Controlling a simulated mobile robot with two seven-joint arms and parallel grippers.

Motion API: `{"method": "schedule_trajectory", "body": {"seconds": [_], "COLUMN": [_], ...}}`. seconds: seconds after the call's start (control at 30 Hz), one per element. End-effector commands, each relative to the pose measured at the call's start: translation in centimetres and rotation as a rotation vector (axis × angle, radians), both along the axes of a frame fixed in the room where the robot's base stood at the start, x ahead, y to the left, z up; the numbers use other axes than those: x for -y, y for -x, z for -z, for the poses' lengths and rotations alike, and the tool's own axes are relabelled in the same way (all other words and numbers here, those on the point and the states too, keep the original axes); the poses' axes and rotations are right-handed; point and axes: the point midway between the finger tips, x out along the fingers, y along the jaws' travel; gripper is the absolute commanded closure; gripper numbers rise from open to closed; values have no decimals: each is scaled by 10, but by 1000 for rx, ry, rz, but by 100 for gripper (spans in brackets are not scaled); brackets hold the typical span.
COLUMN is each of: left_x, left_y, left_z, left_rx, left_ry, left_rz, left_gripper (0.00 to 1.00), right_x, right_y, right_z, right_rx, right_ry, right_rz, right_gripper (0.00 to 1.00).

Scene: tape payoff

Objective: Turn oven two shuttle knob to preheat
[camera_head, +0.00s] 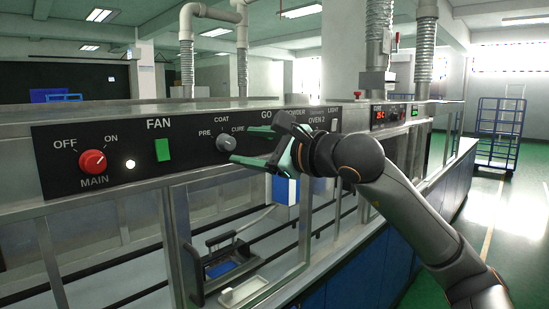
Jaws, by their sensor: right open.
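The grey shuttle knob (226,143) is on the black control panel (200,165), with labels PRE at its left, COAT above and CURE at its right. Its pointer direction is too small to tell. My right gripper (244,145) comes in from the right with its green-edged fingers spread, one higher and one lower, pointing left at the knob. The fingertips are close to the knob's right side; I cannot tell if they touch it. The gripper hides part of the panel near GO and OVEN 2. My left gripper is out of view.
A red MAIN knob (93,162), a lit white lamp (130,164) and a green FAN switch (162,150) are to the left on the panel. Below are metal frames and a tray with a blue pad (222,269). A blue trolley (499,130) stands far right on open floor.

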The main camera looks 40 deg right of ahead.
Motion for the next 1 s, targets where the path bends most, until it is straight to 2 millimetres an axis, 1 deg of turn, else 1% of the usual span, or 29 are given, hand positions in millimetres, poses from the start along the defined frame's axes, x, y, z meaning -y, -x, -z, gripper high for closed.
{"method": "schedule_trajectory", "body": {"seconds": [0.03, 0.2, 0.3, 0.4, 0.53, 0.7, 1.0], "left_x": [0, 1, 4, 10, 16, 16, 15], "left_y": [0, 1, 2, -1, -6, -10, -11], "left_z": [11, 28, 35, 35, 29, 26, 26], "left_rx": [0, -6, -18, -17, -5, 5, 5], "left_ry": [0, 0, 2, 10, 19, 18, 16], "left_rz": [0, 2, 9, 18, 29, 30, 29], "left_gripper": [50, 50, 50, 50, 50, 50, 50], "right_x": [2, 6, 7, 8, 8, 8, 8], "right_y": [13, 47, 62, 73, 79, 79, 79], "right_z": [5, 3, 2, 0, -2, -3, -3], "right_rx": [3, 1, 0, 0, -1, -1, -1], "right_ry": [5, 4, 3, 2, 1, 0, 0], "right_rz": [3, 3, 3, 2, 0, -1, -1], "right_gripper": [32, 32, 32, 32, 32, 32, 32]}}
